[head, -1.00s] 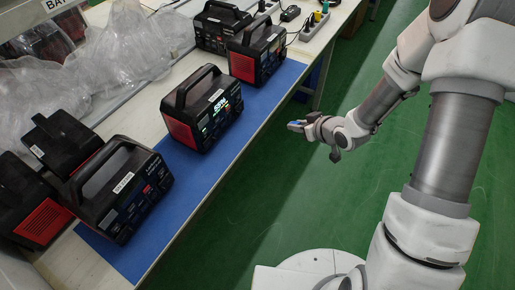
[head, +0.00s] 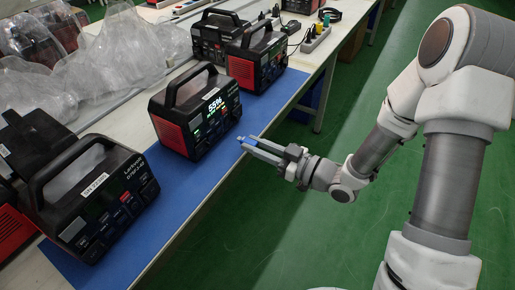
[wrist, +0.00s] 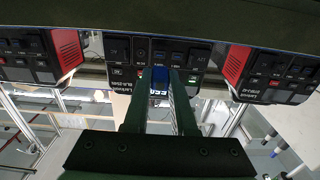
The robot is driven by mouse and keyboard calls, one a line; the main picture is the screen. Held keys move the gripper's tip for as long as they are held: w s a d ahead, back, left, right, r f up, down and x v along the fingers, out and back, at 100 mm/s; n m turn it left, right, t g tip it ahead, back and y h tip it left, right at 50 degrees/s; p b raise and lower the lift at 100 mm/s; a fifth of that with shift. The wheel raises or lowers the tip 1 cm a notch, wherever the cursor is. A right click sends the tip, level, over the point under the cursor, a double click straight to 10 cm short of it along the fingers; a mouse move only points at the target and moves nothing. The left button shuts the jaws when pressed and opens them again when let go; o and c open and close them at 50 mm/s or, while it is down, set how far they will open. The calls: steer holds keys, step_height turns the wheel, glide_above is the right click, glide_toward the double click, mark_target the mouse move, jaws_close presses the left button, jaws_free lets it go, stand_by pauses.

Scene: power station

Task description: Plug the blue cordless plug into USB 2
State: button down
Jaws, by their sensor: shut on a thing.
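The blue plug (head: 243,139) is held at the tips of my gripper (head: 250,145), which is shut on it. In the wrist view the plug (wrist: 160,76) shows between the fingers, in front of the middle power station's panel (wrist: 117,52), which appears upside down. The middle power station (head: 178,128) is black and red with a lit screen reading 55%, and stands on a blue mat. My gripper is off its front right side in the head view; an exact gap cannot be told. The USB 2 label is too small to read, and my fingers hide part of the panel.
Another power station (head: 92,200) stands at near left, and more stand at the back (head: 256,60). The blue mat (head: 165,205) is bare between the near and middle stations. Clear plastic wrap (head: 130,50) lies behind. Power strips (head: 316,38) lie at the far end.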

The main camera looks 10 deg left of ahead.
mark_target(241, 139)
steer(key=shift+x, duration=2.6)
steer(key=shift+w+a, duration=0.1)
steer(key=shift+a, duration=0.15)
steer(key=shift+w+a+b, duration=0.15)
steer(key=shift+a+b, duration=0.15)
steer(key=shift+w+a, duration=0.1)
steer(key=shift+a, duration=0.15)
steer(key=c, duration=0.7)
jaws_free()
steer(key=shift+o, duration=0.2)
steer(key=shift+d, duration=0.1)
